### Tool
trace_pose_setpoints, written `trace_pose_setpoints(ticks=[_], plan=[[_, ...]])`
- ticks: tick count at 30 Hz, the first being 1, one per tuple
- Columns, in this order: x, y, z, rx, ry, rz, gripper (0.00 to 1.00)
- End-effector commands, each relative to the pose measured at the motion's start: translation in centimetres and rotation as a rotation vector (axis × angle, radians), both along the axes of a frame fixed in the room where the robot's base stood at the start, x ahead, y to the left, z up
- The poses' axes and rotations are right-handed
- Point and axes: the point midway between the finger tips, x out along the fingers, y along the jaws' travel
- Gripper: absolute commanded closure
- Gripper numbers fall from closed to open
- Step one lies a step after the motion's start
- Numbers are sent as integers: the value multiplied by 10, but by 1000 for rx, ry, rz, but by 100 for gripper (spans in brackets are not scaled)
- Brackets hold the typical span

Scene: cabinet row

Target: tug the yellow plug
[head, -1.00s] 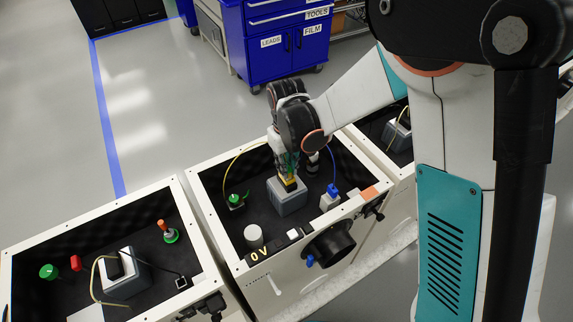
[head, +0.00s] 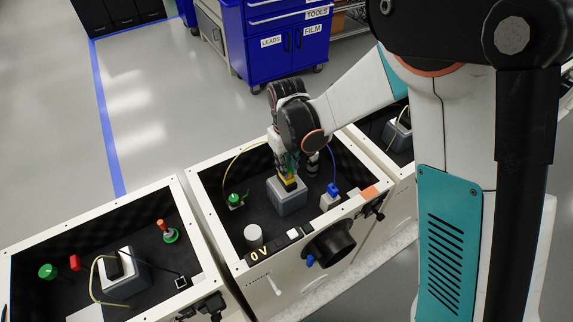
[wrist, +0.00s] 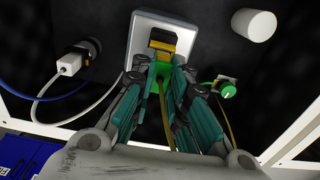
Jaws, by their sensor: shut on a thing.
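The yellow plug (head: 290,184) sits at the top of a grey block in the middle open box. In the wrist view its yellow part (wrist: 163,46) shows against the block's pale face, with a green part behind it between my fingers. A yellow cable runs back from there between the fingers. My gripper (head: 289,171) reaches down from above and is shut on the plug. In the wrist view the teal fingers of my gripper (wrist: 161,66) close in from both sides. The fingers hide part of the plug, and I cannot tell how deep it sits in the block.
Another open box (head: 88,228) stands to the left. A blue tool cabinet (head: 275,45) is behind.

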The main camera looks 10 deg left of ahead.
Motion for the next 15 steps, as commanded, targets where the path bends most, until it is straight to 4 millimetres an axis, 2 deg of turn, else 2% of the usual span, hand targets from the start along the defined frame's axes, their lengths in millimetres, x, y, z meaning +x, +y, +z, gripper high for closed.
trace_pose_setpoints(ticks=[12,13,15], plan=[[0,0,-2,0,0,0,100],[0,0,-2,0,0,0,83],[0,0,-2,0,0,0,68]])
